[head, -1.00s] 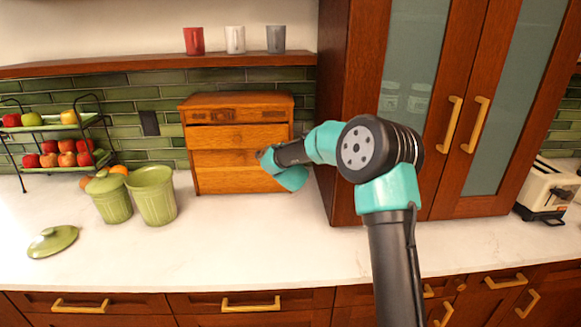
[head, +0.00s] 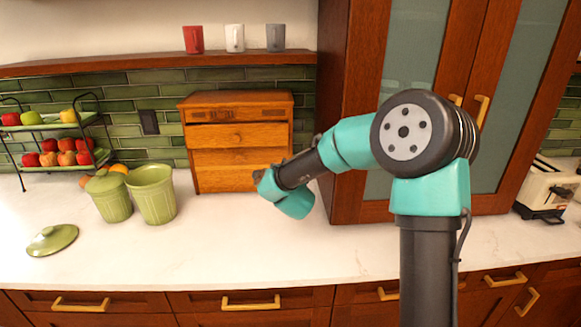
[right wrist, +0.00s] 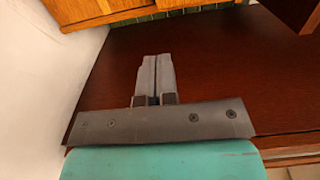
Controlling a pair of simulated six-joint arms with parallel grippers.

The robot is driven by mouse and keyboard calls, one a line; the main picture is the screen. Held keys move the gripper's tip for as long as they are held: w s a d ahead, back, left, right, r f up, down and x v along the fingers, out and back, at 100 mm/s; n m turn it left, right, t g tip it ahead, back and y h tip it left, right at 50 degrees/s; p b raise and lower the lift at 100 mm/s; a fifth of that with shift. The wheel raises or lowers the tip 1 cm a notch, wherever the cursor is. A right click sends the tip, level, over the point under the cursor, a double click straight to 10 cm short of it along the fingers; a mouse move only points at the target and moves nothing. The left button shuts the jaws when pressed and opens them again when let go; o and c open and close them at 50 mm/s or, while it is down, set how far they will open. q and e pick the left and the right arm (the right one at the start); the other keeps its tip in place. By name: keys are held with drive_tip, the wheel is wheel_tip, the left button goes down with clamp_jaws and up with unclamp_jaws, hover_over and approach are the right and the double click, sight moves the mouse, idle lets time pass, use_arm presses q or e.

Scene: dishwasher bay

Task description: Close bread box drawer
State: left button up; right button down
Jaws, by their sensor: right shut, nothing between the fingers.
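The wooden bread box (head: 192,172) stands on the counter against the green tiles. Part of the box (right wrist: 85,12) shows at the top of the right wrist view. There my right gripper's two fingers (right wrist: 155,75) are together with nothing between them. My left gripper is not in view.
A tall wooden cabinet (head: 340,120) stands close right of the box. Green canisters (head: 153,195), a loose lid (head: 52,240) and a fruit rack (head: 60,128) are to the left. A shelf (head: 150,63) with cups runs above. The counter (head: 200,250) in front is clear.

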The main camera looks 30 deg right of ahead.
sight(258, 143)
drive_tip(key=w+a+r, duration=0.1)
drive_tip(key=w+a, duration=0.3)
drive_tip(key=a, duration=0.6)
drive_tip(key=shift+w, duration=0.3)
drive_tip(key=x, duration=1.4)
drive_tip(key=shift+f, duration=0.1)
drive_tip(key=shift+d, duration=0.15)
